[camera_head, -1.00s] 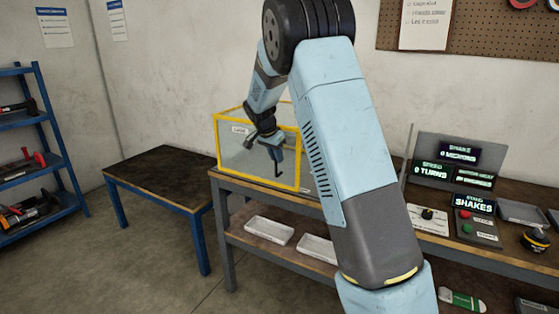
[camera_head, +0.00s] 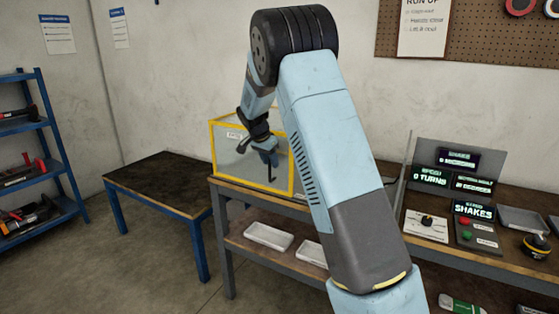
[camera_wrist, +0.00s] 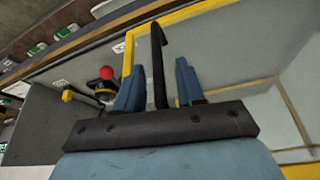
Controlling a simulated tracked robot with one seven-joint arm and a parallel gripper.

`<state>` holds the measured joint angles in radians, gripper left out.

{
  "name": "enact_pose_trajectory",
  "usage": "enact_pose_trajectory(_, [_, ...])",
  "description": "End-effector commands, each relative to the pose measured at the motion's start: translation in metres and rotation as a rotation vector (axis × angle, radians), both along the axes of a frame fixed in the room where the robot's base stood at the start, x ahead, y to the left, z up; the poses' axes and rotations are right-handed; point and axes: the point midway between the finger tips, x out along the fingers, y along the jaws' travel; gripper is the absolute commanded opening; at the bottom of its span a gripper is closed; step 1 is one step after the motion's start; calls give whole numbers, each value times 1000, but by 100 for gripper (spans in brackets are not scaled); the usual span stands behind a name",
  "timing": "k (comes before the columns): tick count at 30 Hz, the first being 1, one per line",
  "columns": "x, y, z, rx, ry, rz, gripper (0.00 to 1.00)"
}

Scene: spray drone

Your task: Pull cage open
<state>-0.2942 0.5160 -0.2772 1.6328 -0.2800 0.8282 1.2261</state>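The cage is a clear box with a yellow frame (camera_head: 292,172) standing on the workbench in the head view. Its yellow frame (camera_wrist: 127,62) also shows close up in the wrist view. My gripper (camera_wrist: 160,88) is at the cage's front, with its two blue fingers apart. A dark upright bar with a hooked end (camera_wrist: 157,60), apparently the cage handle, stands between the fingers. Narrow gaps show on both sides of it, so the fingers look open around it. In the head view my gripper (camera_head: 265,153) is small and partly covers the cage front; my arm covers the bench to the right.
The workbench (camera_head: 225,184) carries displays (camera_head: 458,160) and a panel with red and green buttons (camera_head: 475,232) at right. A low dark table (camera_head: 155,180) stands left, and a blue shelf (camera_head: 50,140) farther left. In the wrist view a red knob (camera_wrist: 106,73) lies left of the cage frame.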

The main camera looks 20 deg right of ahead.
Motion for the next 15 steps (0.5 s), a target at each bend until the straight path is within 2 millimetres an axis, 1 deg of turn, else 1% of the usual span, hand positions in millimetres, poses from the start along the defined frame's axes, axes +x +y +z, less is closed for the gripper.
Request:
enact_pose_trajectory(5, [0,1,0,1,1,1,38])
enact_pose_trajectory(8, [-1,3,5,1,0,1,38])
enact_pose_trajectory(11, [-4,7,16,1,0,1,38])
enact_pose_trajectory(15, [-9,15,40,2,-1,2,38])
